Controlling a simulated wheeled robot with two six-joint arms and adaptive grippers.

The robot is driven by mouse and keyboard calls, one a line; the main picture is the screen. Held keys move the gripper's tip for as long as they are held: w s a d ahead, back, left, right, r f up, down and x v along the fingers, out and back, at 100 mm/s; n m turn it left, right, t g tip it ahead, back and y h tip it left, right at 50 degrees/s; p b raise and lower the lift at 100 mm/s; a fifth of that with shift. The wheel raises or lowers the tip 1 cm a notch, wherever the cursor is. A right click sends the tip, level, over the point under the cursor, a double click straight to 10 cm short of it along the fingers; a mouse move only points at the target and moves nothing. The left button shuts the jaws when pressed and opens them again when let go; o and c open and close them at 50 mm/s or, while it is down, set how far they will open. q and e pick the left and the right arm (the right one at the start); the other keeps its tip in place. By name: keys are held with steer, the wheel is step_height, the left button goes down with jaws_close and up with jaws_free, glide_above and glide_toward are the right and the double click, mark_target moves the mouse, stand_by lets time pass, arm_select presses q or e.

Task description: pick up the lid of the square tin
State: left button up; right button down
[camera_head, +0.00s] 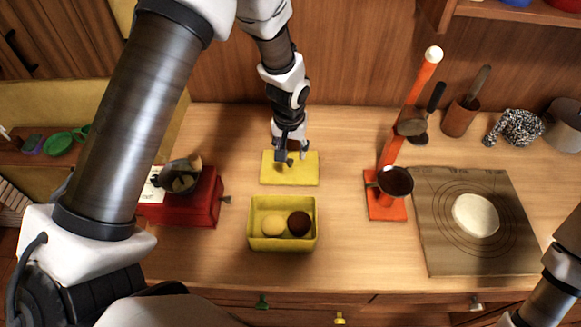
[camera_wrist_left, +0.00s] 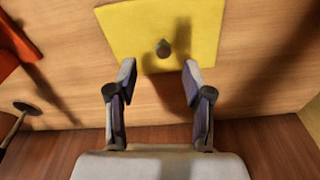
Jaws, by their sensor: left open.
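The yellow square lid (camera_head: 306,174) lies flat on the wooden counter, behind the open square tin (camera_head: 252,238). The tin holds a yellow ball (camera_head: 272,225) and a dark brown ball (camera_head: 298,223). In the left wrist view the lid (camera_wrist_left: 125,30) shows a small dark knob (camera_wrist_left: 164,48) near its middle. My left gripper (camera_head: 292,158) is over the lid in the head view. In the wrist view my left gripper (camera_wrist_left: 160,75) is open and empty, its fingers on either side of the line to the knob. The knob is apart from both fingers. My right gripper is not in view.
A red box with a bowl on top (camera_head: 205,200) stands left of the tin. An orange stand (camera_head: 382,208) with dark cups rises on the right, beside a brown mat with dough (camera_head: 476,215). A wooden back wall (camera_head: 220,60) stands close behind the lid.

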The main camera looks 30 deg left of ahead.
mark_target(290, 160)
arm_select(q)
steer(key=shift+s+a+f+p, duration=0.15)
steer(key=shift+a+f+p, duration=0.05)
steer(key=shift+f+p, duration=0.65)
steer(key=f, duration=0.3)
steer(key=shift+w+a, duration=0.1)
steer(key=shift+w, duration=0.2)
steer(key=shift+w+f, duration=0.15)
steer(key=shift+f, duration=0.05)
steer(key=shift+r, duration=0.1)
jaws_close()
